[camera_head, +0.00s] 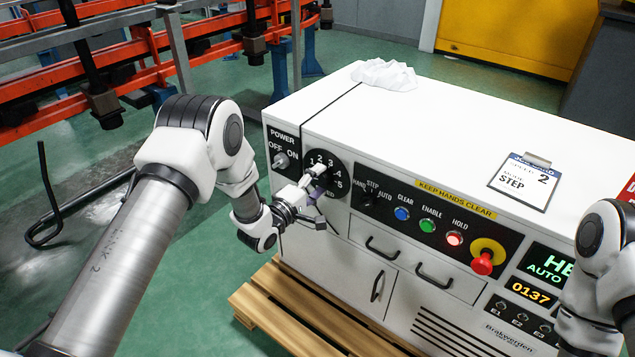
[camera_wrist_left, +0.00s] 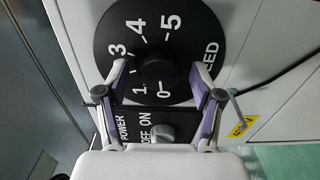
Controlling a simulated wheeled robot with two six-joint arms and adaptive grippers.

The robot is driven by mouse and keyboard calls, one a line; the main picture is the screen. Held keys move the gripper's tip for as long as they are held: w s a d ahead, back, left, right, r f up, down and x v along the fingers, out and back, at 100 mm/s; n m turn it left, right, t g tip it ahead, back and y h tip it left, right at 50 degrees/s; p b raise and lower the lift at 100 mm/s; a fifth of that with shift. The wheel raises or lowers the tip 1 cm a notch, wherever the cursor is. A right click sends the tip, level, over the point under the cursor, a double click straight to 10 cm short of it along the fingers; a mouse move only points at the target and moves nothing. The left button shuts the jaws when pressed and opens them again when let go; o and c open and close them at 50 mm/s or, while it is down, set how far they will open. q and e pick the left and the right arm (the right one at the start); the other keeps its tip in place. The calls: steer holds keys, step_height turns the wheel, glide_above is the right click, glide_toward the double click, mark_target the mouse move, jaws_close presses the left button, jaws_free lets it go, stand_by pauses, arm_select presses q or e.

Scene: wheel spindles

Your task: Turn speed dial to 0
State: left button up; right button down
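The speed dial (camera_head: 341,183) is a round black plate with white numbers 0 to 5 on the left of the white machine's front. In the left wrist view the dial plate (camera_wrist_left: 190,40) fills the top, with its dark knob (camera_wrist_left: 158,74) in the middle. I cannot tell which number the knob points to. My left gripper (camera_head: 318,183) is at the dial. In the left wrist view its two fingers (camera_wrist_left: 159,80) are spread, one on each side of the knob, with visible gaps. My right arm shows at the right edge; its gripper is out of view.
The power switch (camera_head: 281,160) sits just left of the dial. A mode selector, coloured buttons and a red emergency stop (camera_head: 482,263) lie to the right. A card (camera_head: 525,182) on top reads speed 2, mode STEP. A wooden pallet (camera_head: 290,318) is under the machine.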

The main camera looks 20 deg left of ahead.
arm_select(q)
steer(key=shift+s, duration=0.1)
steer(key=v, duration=1.1)
steer(key=shift+s+a, duration=0.15)
steer(key=shift+s, duration=0.25)
